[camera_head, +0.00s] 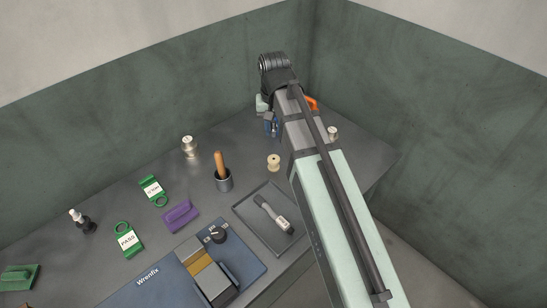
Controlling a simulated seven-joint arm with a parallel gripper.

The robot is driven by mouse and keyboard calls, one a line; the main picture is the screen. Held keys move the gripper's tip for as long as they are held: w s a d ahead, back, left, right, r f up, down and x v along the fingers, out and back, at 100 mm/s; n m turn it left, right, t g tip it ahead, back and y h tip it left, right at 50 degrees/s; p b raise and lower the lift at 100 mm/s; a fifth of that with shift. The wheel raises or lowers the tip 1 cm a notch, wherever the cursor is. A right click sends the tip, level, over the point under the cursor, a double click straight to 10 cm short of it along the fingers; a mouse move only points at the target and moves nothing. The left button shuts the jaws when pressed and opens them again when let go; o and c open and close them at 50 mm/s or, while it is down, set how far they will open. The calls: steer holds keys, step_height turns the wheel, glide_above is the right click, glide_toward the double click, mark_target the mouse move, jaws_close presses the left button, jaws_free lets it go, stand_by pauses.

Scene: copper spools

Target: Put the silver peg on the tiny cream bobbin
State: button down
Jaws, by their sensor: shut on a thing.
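A small cream bobbin (273,162) stands on the dark bench left of my arm. A second small pale spool-like piece (333,133) stands right of my arm; I cannot tell which one the task calls tiny. My gripper (271,127) is seen small, partly behind my arm, beyond and above the cream bobbin in the picture. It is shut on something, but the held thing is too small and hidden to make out. I do not see a silver peg clearly anywhere else on the bench.
A dark tray (247,221) holds a grey labelled tool. A cup (223,182) with a wooden handle, a silver weight (190,146), green tags (128,239) and a purple block (181,215) stand left. An orange thing (312,103) shows behind my arm.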

mark_target(274, 159)
steer(key=shift+s+d+f, duration=0.1)
steer(key=shift+s+f, duration=0.15)
steer(key=shift+f, duration=0.3)
steer(key=shift+w+f, duration=0.1)
steer(key=shift+f, duration=4.35)
steer(key=shift+f, duration=0.1)
steer(key=c, duration=0.9)
jaws_free()
step_height(274, 159, up, 12)
steer(key=shift+r, duration=0.15)
